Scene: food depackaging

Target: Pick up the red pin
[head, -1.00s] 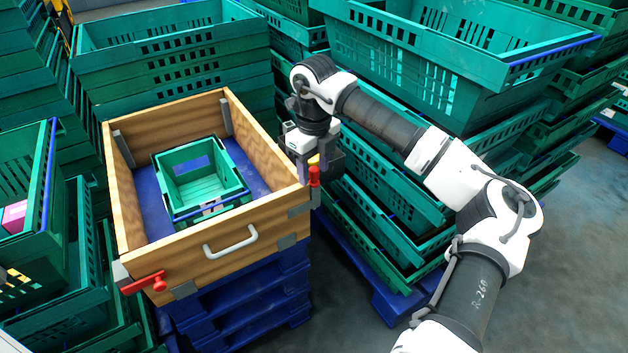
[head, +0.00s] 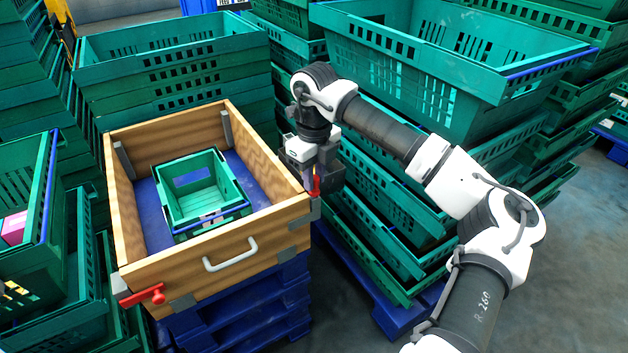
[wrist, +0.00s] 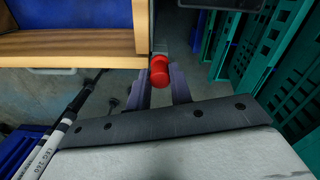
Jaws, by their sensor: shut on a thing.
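A red pin (head: 316,187) stands at the near right corner of the wooden box (head: 228,258), by its grey metal corner bracket. My gripper (head: 314,178) is at that corner, closed around the pin. In the wrist view the pin's rounded red end (wrist: 160,70) shows between the two purple-grey fingers of my gripper (wrist: 160,88). The pin is still beside the box corner; I cannot tell whether it is free of the bracket. A second red pin (head: 158,297) with a red bar is at the near left corner.
A small green crate (head: 205,195) sits inside the wooden box, which rests on blue crates (head: 240,318). Stacked green crates (head: 440,60) stand close behind and right of my gripper. More green crates (head: 30,230) stand at left. Grey floor is open at right.

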